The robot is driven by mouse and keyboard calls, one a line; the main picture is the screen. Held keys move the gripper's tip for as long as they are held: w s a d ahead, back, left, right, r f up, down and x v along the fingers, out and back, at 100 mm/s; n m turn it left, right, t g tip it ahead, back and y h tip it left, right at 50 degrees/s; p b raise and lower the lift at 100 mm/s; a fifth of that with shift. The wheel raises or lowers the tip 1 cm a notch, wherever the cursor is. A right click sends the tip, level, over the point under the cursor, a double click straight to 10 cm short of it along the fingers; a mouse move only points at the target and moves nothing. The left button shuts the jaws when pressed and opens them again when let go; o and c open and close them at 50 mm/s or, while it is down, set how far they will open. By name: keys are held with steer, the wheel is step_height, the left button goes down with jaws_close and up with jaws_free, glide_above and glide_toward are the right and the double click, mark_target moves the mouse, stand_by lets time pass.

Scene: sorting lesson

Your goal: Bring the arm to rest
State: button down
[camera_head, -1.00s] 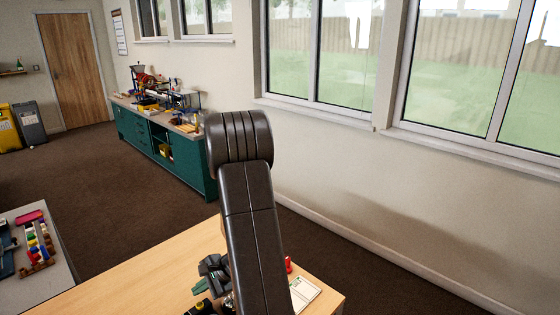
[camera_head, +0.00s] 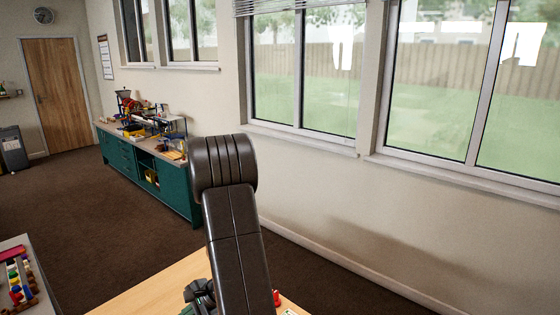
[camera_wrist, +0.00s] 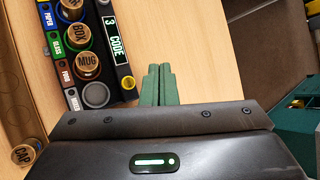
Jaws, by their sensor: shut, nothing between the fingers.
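My gripper (camera_wrist: 157,85) shows in the wrist view as two green fingers pressed together, with nothing between them. It points over the wooden table (camera_wrist: 195,35), beside a dark sorting panel (camera_wrist: 118,82). How high the fingers are above the table I cannot tell. In the head view my dark arm rises in front of the table (camera_head: 150,290), bends at a thick joint, and hides part of the tabletop. The gripper itself cannot be made out clearly there.
The panel holds round pieces marked BOX (camera_wrist: 76,33) and MUG (camera_wrist: 90,61). A CAP piece (camera_wrist: 25,154) lies at the lower left. A green cabinet (camera_head: 150,172) runs along the windowed wall. Another table (camera_head: 12,243) with coloured items stands at left. Open carpet lies between.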

steer(key=shift+f, duration=0.15)
step_height(320, 180, down, 6)
steer(key=b, duration=0.4)
steer(key=shift+r+b, duration=0.25)
steer(key=shift+b, duration=0.7)
steer(key=shift+r, duration=0.25)
steer(key=shift+f+b, duration=0.25)
steer(key=shift+b, duration=0.05)
steer(key=shift+r+p, duration=0.5)
steer(key=shift+p, duration=1.25)
